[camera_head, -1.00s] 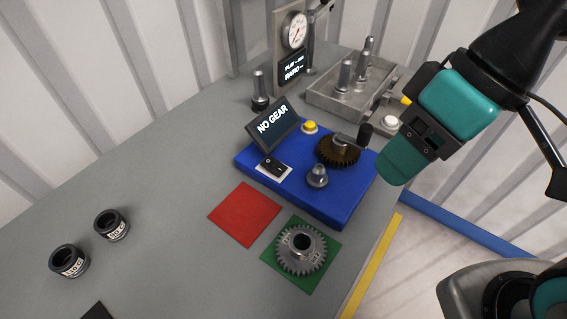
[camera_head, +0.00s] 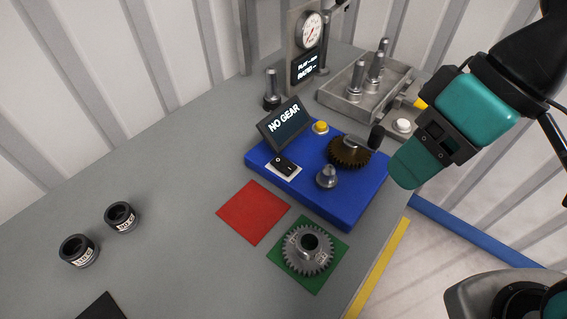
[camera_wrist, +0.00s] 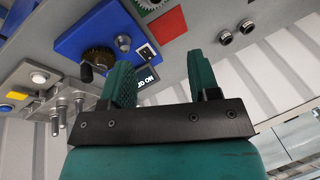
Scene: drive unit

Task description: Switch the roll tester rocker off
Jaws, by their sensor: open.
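The roll tester is a blue base (camera_head: 345,206) on the grey bench, with a small screen (camera_head: 283,124) reading "NO GEAR". Its black rocker (camera_head: 284,165) sits on a white plate at the base's left side, below the screen. The rocker also shows in the wrist view (camera_wrist: 146,52), just beyond the fingers. I cannot tell which side of it is pressed. My gripper (camera_wrist: 163,75) is open and empty. In the head view its teal end hangs at the right of the tester, apart from the rocker.
A bronze gear (camera_head: 348,152) with a crank, a yellow button (camera_head: 320,127) and a metal post (camera_head: 327,177) stand on the base. A red mat (camera_head: 253,212) is empty. A steel gear (camera_head: 308,250) lies on a green mat. A metal tray (camera_head: 345,100) stands behind.

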